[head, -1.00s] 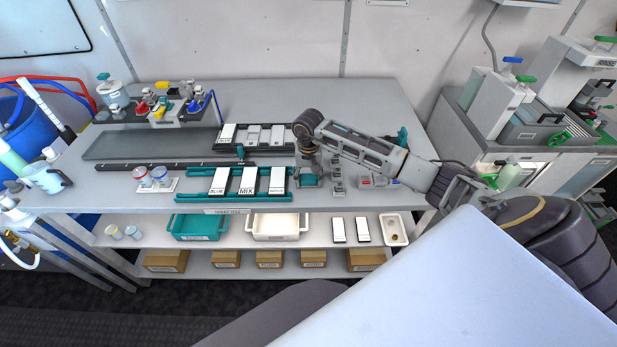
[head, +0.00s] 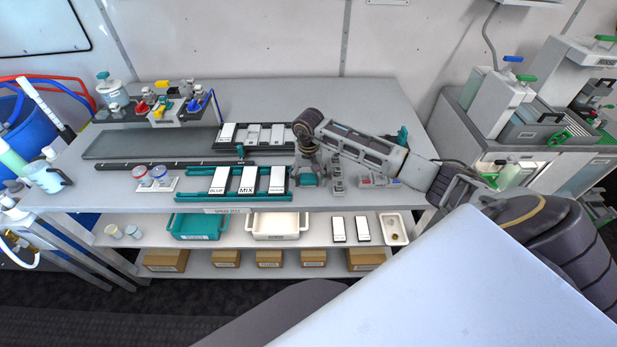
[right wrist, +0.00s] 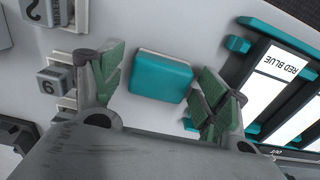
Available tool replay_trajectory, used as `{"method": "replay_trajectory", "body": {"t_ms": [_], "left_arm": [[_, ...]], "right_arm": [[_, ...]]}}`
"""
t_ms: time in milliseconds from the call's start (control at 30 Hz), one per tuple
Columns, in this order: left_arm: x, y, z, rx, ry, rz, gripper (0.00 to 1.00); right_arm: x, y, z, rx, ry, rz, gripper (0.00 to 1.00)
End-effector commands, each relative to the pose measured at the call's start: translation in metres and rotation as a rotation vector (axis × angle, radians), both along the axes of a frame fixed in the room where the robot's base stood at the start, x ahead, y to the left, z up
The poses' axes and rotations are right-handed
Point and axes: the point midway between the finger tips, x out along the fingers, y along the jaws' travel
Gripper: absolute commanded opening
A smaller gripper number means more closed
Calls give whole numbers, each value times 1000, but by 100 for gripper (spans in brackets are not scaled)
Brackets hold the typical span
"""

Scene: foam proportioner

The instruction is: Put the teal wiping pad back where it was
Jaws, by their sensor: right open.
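The teal wiping pad (right wrist: 160,77) lies on the grey bench top in the right wrist view, between my right gripper's two green-padded fingers (right wrist: 158,92). The fingers are spread, with a gap visible on each side of the pad. In the head view my right gripper (head: 308,166) points down at the bench, right of the teal rack, and a bit of the pad (head: 309,181) shows below it. The gripper hides much of the spot there. My left gripper is out of view.
Right of the pad in the wrist view is a teal rack (right wrist: 251,132) with white labelled strips. Small numbered grey blocks (right wrist: 52,82) stand on the left. In the head view, a black tray (head: 216,146) is behind the rack.

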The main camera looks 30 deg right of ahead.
Motion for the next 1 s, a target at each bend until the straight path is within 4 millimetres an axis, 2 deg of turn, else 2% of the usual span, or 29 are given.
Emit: {"method": "replay_trajectory", "body": {"t_ms": [167,1000], "left_arm": [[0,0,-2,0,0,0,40],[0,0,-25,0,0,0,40]], "right_arm": [[1,-1,13,-1,-4,1,75],[1,0,110,0,-2,-1,75]]}}
